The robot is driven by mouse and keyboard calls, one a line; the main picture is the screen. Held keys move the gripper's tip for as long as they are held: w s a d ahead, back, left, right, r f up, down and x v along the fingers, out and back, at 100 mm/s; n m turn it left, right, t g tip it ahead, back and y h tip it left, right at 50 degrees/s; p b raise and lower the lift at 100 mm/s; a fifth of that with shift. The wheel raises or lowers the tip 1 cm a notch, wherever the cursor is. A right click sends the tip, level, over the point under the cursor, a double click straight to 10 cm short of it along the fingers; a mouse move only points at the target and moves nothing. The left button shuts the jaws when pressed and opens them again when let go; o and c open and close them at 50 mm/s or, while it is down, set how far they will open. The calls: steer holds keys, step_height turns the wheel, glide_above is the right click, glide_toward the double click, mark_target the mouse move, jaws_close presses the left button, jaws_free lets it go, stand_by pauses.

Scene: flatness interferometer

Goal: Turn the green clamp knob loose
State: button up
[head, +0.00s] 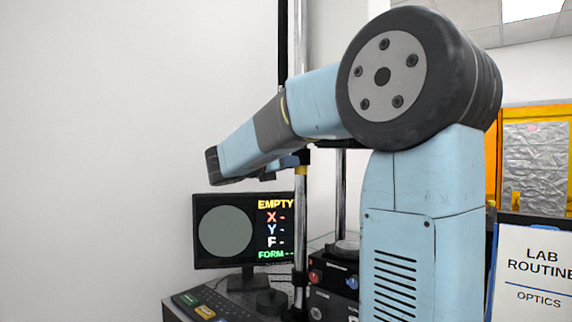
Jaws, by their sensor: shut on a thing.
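The green clamp knob does not show in this view. Whether anything there touches the knob does not show.
A monitor (240,232) showing EMPTY stands behind the post, with a keypad (207,305) in front. A unit with red and blue knobs (334,279) sits right of the post. A LAB ROUTINE sign (533,265) stands at the right. The wall side at left is clear.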

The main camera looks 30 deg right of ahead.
steer(key=shift+a+f+m, duration=0.1)
steer(key=shift+f+m, duration=0.05)
steer(key=shift+m, duration=8.45)
steer(key=o, duration=1)
steer(key=shift+o, duration=0.2)
steer(key=v, duration=1.3)
steer(key=shift+a, duration=0.4)
